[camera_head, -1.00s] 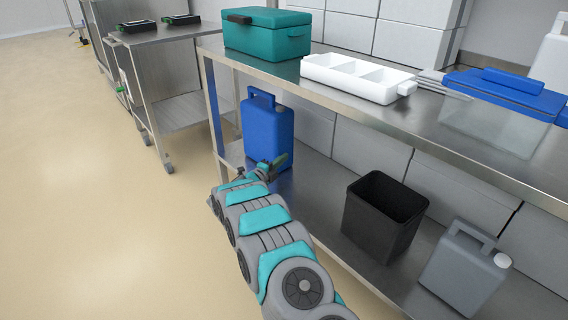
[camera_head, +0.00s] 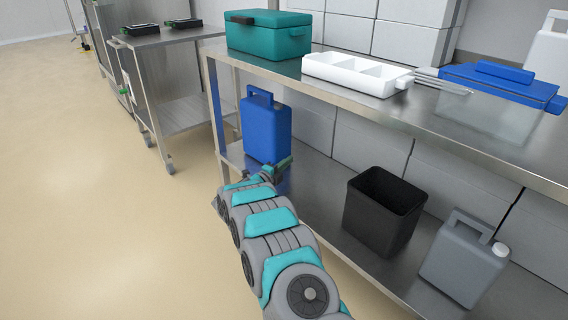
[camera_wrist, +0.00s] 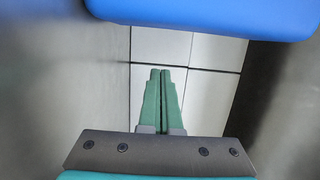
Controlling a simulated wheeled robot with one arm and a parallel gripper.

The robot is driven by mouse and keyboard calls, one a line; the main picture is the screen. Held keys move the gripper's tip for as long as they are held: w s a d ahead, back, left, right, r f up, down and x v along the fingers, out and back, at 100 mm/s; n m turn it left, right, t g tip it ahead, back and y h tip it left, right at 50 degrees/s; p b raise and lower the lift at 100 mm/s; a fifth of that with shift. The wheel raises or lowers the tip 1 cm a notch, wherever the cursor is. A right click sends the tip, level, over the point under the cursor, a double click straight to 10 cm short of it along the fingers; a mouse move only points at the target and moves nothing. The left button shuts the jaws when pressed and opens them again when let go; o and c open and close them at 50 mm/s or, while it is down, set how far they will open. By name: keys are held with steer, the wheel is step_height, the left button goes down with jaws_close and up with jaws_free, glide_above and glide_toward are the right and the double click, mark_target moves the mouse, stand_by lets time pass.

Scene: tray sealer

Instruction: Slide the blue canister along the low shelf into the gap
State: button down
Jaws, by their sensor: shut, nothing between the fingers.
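The blue canister (camera_head: 266,128) stands upright on the low shelf (camera_head: 318,205), near its left end, with its handle up. In the wrist view the canister (camera_wrist: 205,14) fills the top edge, beyond the fingertips. My gripper (camera_head: 283,163) is at the canister's lower front in the head view. In the wrist view the two green fingers of my gripper (camera_wrist: 160,72) are together, with nothing between them. A strip of tiled wall separates the fingertips from the canister in that view, but I cannot tell whether they touch. A bare stretch of shelf lies between the canister and a black bin (camera_head: 383,213).
A grey canister (camera_head: 463,262) stands right of the bin. The steel table top (camera_head: 400,105) overhangs the shelf and carries a teal box (camera_head: 268,36), a white divided tray (camera_head: 356,74) and a blue device (camera_head: 500,88). A table leg (camera_head: 216,110) stands left of the canister.

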steer(key=v, duration=0.8)
steer(key=shift+w+a+p, duration=0.1)
steer(key=shift+a+p, duration=0.2)
steer(key=shift+a, duration=0.15)
steer(key=shift+a+r, duration=0.15)
steer(key=w+a+r+n+y, duration=0.2)
steer(key=a+r+n+y, duration=0.4)
steer(key=r+n+y, duration=0.3)
steer(key=s+a+r+n+g+y, duration=0.1)
steer(key=s+a+r+n+y, duration=0.1)
steer(key=s+r+n+y, duration=0.3)
steer(key=s+d+f+n+g+h, duration=0.1)
steer(key=s+d+n+g, duration=0.5)
steer(key=s, duration=1.3)
steer(key=s+d+f+n+g+h, duration=0.15)
steer(key=s+d+g, duration=0.45)
steer(key=s, duration=1.4)
steer(key=s+d+f+n+g, duration=0.1)
steer(key=s+d+n+g, duration=0.3)
steer(key=s+d, duration=1)
steer(key=s+a+r+p, duration=0.2)
steer(key=r+p, duration=0.4)
steer(key=s+a+r+t+p, duration=0.1)
steer(key=s+a+r+p, duration=0.2)
steer(key=r+p, duration=0.3)
steer(key=shift+a+n, duration=0.15)
steer(key=shift+n, duration=0.1)
